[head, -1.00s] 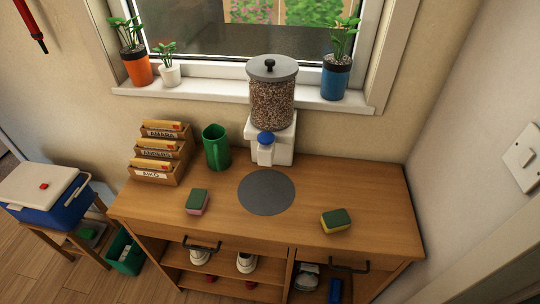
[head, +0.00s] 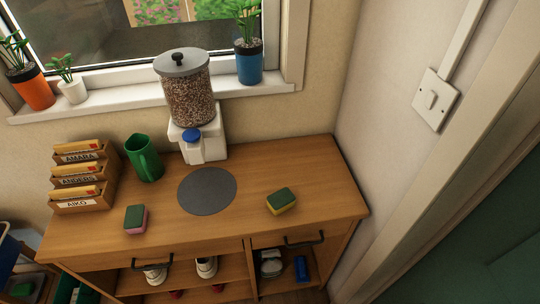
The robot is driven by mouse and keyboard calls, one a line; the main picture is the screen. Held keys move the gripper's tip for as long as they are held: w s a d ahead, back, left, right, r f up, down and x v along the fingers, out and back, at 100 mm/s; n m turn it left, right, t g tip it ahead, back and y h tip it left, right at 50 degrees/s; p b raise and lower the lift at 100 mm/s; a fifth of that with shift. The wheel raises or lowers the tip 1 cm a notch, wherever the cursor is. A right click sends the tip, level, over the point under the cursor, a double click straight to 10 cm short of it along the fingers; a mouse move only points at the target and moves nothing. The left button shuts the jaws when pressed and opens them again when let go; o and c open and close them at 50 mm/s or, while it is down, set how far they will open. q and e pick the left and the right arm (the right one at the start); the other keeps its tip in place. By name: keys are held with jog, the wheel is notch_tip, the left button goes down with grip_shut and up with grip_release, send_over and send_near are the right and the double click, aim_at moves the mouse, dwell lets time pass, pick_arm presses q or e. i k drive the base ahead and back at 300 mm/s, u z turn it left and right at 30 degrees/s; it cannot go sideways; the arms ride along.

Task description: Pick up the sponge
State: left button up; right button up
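Two sponges lie on the wooden cabinet top (head: 325,180). One sponge (head: 135,219), green on top with a pink lower layer, lies at the left near the front edge. The other sponge (head: 282,201), green on top with a yellow lower layer, lies at the right, near the front edge and right of the grey round mat. Both lie flat and nothing touches them. Neither of my grippers shows in the head view.
A grey round mat (head: 207,191) lies between the sponges. Behind are a green mug (head: 144,158), a letter rack (head: 82,178) and a seed dispenser (head: 186,100). A wall with a switch (head: 435,100) bounds the right side. The cabinet top's right end is bare.

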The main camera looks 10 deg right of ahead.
aim_at(281, 200)
jog(key=k, duration=0.5)
jog(key=u, duration=1.6)
jog(key=i, duration=1.25)
jog(key=z, duration=2.2)
